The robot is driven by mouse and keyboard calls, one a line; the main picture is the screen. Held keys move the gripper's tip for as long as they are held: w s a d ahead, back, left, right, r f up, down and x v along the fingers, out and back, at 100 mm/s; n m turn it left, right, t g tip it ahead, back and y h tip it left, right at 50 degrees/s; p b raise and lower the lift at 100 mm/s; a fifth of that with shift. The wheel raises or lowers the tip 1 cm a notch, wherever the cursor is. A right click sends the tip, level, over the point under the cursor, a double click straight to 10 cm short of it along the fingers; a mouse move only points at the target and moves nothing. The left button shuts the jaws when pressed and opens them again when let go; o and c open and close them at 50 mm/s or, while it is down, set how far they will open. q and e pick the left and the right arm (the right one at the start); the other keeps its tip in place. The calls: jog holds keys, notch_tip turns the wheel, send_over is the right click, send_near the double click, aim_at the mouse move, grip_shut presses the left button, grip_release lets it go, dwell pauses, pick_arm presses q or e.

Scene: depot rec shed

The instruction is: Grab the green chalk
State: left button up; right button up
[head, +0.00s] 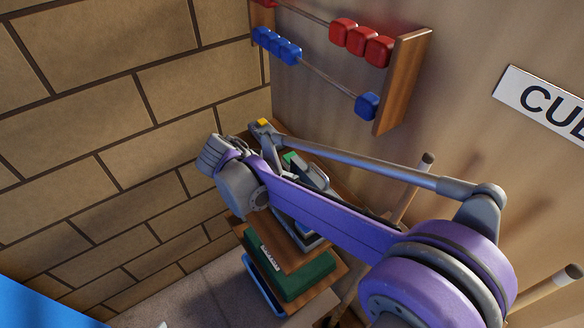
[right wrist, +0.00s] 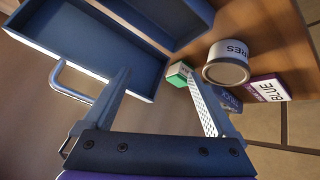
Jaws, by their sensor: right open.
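The green chalk (right wrist: 178,75), a small cube with a green side and a pale face, sits on the wooden surface in the right wrist view. My right gripper (right wrist: 160,74) is open and empty. The chalk is by the tip of its right-hand finger, slightly inside it; I cannot tell if they touch. In the head view a small green patch (head: 290,157), probably the chalk, shows behind my purple arm, which hides much of the shelf. My left gripper is not in view.
A dark blue tray (right wrist: 62,34) with a metal handle lies left of the chalk. A green case (head: 292,276) sits on a lower shelf. A bead rack (head: 404,80) hangs on the wall.

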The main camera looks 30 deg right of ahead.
aim_at(285, 162)
jog(key=w+f+m+h, duration=0.1)
jog(key=w+m, duration=0.1)
jog(key=w+f+m+h+b, duration=0.1)
jog(key=w, duration=0.2)
jog(key=w+a+f+m+g+h+b, duration=0.1)
jog(key=w+m+h, duration=0.1)
jog(key=shift+w+m, duration=0.3)
jog(key=shift+w, duration=0.05)
jog(key=shift+w+f+m, duration=0.2)
jog(key=shift+w+m, duration=0.2)
jog(key=x, duration=0.5)
jog(key=shift+d+r, duration=0.1)
jog(key=shift+d, duration=0.05)
jog(key=x, duration=0.5)
jog(key=shift+w+d+p, duration=0.15)
jog(key=shift+d+p, duration=0.05)
jog(key=shift+p, duration=0.1)
jog(key=shift+a, duration=0.1)
jog(key=shift+c, duration=1.3)
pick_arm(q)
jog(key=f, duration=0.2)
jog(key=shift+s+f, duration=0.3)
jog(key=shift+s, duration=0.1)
pick_arm(e)
grip_shut()
